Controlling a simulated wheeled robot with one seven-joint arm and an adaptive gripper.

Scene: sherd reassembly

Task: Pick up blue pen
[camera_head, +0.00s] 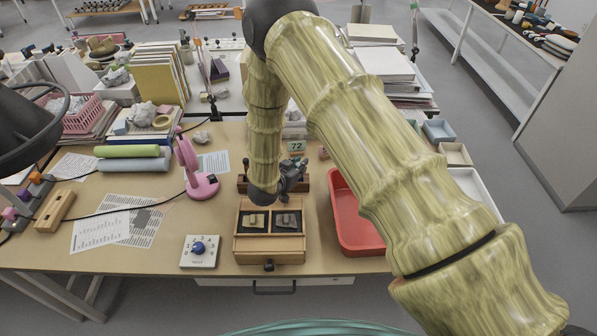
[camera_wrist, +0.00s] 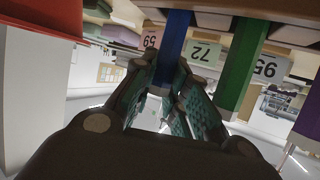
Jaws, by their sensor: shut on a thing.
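The blue pen (camera_wrist: 176,38) shows in the wrist view as a long blue shaft running from the top edge down between my fingers. My gripper (camera_wrist: 167,80) is shut on it, with a teal-padded finger on each side. In the head view my gripper (camera_head: 290,178) is over the back of the wooden box, beside a dark wooden holder (camera_head: 243,185). The blue pen cannot be made out there, hidden by my arm and gripper.
A green pen (camera_wrist: 241,65) stands close to the right of my fingers in the wrist view, with a purple one (camera_wrist: 306,120) further right. Number card 72 (camera_wrist: 205,53) is just behind. A red tray (camera_head: 350,215) and pink stand (camera_head: 195,170) flank the box (camera_head: 270,243).

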